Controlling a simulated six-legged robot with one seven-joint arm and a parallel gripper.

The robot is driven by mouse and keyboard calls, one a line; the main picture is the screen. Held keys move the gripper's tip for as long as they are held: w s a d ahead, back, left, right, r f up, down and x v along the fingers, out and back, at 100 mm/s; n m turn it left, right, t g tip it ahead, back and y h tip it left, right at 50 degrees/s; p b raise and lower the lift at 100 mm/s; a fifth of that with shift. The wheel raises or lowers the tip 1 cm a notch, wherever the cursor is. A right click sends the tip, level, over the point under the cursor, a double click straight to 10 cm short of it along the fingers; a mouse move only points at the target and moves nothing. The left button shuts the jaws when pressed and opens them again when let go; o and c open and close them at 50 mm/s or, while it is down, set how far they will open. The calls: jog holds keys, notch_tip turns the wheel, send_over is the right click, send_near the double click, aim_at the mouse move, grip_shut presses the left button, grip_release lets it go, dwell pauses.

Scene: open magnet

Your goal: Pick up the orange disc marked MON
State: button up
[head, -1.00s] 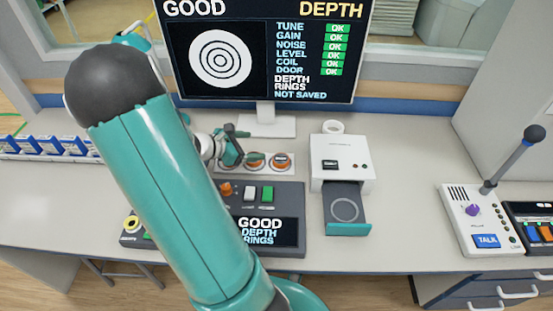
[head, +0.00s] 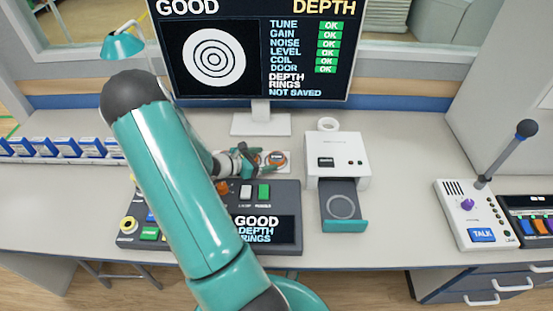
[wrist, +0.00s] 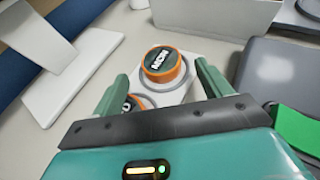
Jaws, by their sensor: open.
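The orange disc marked MON (wrist: 162,64) has a dark top with white letters and an orange rim. It sits on a pale holder (wrist: 187,91). In the wrist view it lies ahead of and between the two green fingers of my gripper (wrist: 163,83), which are apart with nothing held. A second orange-rimmed disc (wrist: 132,104) is partly hidden by my gripper. In the head view the MON disc (head: 276,159) is at the right end of the holder, with my gripper (head: 257,162) just left of it.
A white device (head: 337,158) with an open drawer (head: 343,207) stands right of the holder. A control panel (head: 268,190) with buttons lies in front. The monitor stand (head: 261,123) is behind. Blue-white boxes (head: 60,148) line the left; a talk box (head: 477,214) is at right.

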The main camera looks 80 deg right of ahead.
aim_at(275, 157)
jog(key=x, duration=0.5)
jog(key=shift+a, duration=0.1)
jog(key=c, duration=1.1)
jog(key=shift+r, duration=0.15)
